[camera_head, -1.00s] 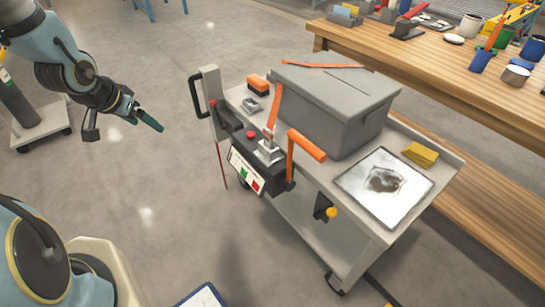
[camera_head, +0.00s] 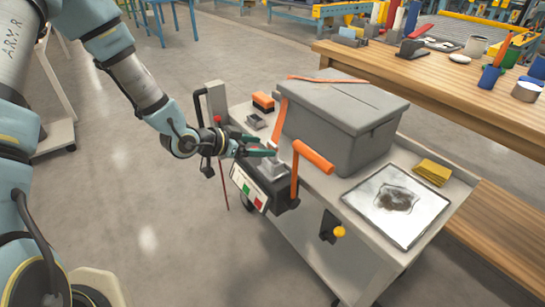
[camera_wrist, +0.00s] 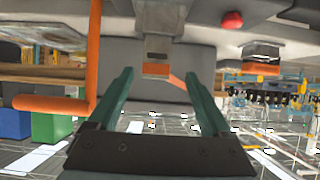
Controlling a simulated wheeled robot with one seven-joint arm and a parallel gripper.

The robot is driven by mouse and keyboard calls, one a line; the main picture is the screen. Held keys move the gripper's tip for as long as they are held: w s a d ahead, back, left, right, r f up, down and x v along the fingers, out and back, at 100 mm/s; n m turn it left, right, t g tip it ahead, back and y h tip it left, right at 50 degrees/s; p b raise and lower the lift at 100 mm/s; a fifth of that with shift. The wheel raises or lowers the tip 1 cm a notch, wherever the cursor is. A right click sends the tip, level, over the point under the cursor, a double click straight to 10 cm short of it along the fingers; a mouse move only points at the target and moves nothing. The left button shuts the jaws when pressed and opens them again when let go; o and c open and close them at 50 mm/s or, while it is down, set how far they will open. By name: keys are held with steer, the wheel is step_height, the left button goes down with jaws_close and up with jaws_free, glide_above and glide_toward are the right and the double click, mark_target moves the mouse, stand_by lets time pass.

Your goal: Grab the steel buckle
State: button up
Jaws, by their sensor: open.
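The steel buckle (camera_head: 272,169) sits at the near side of the cart, at the lower end of an orange strap (camera_head: 280,118) running up the grey box. In the wrist view, the buckle (camera_wrist: 160,16) shows at the top middle, with a strap piece (camera_wrist: 156,70) below it. My gripper (camera_head: 273,153) is at the buckle's upper left in the head view, its green fingers partly covering it. In the wrist view, my gripper (camera_wrist: 159,72) is open and empty, its fingers spread either side of the buckle's line. Contact cannot be told.
An orange handle (camera_head: 313,158) stands close right of the buckle, above the black button panel (camera_head: 250,186). The grey box (camera_head: 345,125) rises behind. A small metal piece (camera_head: 256,121) and an orange-topped block (camera_head: 263,102) lie on the cart.

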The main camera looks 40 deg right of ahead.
mark_target(271, 146)
steer(key=x, duration=0.3)
steer(key=shift+s+d+p, duration=0.35)
steer(key=shift+d, duration=0.05)
steer(key=shift+d+f, duration=0.25)
steer(key=shift+d, duration=0.15)
jaws_close()
